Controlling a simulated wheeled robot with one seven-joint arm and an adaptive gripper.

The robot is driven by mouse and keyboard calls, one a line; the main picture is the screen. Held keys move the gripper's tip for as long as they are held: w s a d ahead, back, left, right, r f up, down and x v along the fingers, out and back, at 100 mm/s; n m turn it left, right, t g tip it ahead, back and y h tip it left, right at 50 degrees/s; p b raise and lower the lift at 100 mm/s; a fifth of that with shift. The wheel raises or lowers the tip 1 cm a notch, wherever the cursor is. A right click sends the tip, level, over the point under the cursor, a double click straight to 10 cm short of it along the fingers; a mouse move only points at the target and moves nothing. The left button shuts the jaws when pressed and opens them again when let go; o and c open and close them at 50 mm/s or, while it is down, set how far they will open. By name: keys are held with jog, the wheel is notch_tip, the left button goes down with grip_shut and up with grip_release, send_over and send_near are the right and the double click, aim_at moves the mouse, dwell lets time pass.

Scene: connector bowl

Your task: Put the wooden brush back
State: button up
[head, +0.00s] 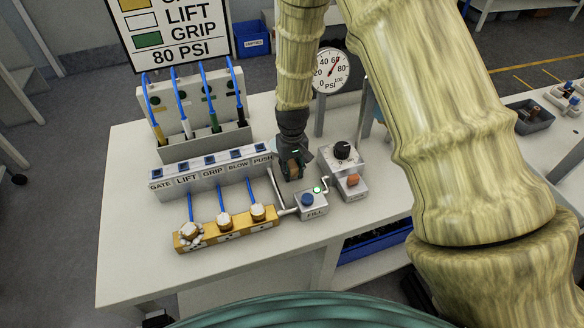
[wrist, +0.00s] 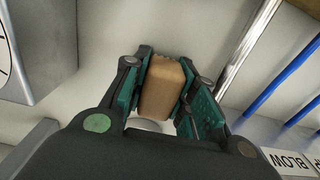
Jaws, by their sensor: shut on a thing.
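The wooden brush shows in the wrist view as a brown block (wrist: 160,92) between the two green-padded fingers. My gripper (wrist: 163,78) is shut on it. In the head view my gripper (head: 293,166) points down over the white table, between the labelled grey block and the dial box. Only a small brown part of the brush (head: 293,169) shows there.
A grey block (head: 213,175) labelled GATE, LIFT, GRIP, BLOW and PUSH stands left of my gripper. The FILL box (head: 311,205), dial box (head: 342,157) and brass manifold (head: 226,230) are close. A pressure gauge (head: 331,71) stands behind. The table's front left (head: 130,265) is clear.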

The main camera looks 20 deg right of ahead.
aim_at(292, 165)
jog(key=shift+s, duration=0.15)
jog(key=shift+f, duration=0.15)
jog(key=o, duration=1)
jog(key=shift+r+b, duration=1.85)
jog(key=shift+r, duration=4.25)
